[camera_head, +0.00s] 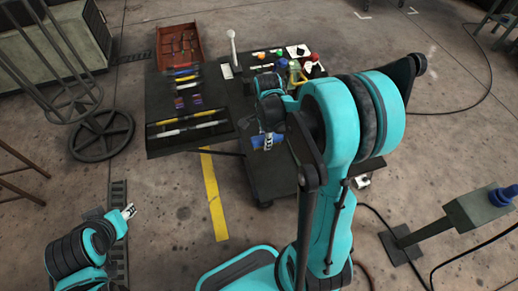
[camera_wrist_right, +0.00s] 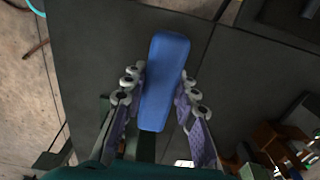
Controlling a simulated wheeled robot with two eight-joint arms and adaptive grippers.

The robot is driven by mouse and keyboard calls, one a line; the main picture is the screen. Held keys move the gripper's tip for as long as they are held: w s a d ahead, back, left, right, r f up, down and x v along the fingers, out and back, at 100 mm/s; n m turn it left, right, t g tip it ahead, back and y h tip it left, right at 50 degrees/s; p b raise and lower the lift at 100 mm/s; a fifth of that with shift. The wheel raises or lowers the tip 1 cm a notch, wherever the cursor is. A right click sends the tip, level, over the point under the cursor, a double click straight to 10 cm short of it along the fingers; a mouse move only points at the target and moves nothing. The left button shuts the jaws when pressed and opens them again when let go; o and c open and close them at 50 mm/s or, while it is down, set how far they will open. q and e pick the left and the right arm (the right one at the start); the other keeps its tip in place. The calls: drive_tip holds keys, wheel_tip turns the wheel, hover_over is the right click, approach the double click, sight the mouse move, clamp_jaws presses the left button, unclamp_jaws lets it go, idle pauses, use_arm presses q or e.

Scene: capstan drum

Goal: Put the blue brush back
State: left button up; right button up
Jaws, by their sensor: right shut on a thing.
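The blue brush (camera_wrist_right: 165,80) shows in the right wrist view as a blue block with rounded ends between the two fingers. My right gripper (camera_wrist_right: 160,107) is shut on it, and its lower part runs down between the finger pads. Its bristles cannot be made out. In the head view, a blue patch of the brush (camera_head: 258,142) shows at my right gripper (camera_head: 267,141), by the front edge of the dark table (camera_head: 222,90). My right arm hides part of the table. My left gripper (camera_head: 128,211) is at lower left, away from the table, its jaw state unclear.
A red tray (camera_head: 180,45) stands at the table's back left. Several pens or tools lie along the left part. A white upright handle (camera_head: 232,50) stands at the back. A grey pedestal box (camera_head: 480,207) is at right.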

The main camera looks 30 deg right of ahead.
sight(259, 151)
drive_tip(key=shift+w+a+f+b, duration=0.3)
drive_tip(key=shift+w+a+f, duration=0.5)
drive_tip(key=shift+w, duration=0.1)
wheel_tip(259, 151, down, 4)
drive_tip(key=shift+b, duration=0.9)
drive_tip(key=shift+r, duration=0.1)
drive_tip(key=shift+f, duration=0.2)
drive_tip(key=o, duration=1.1)
drive_tip(key=shift+r, duration=0.15)
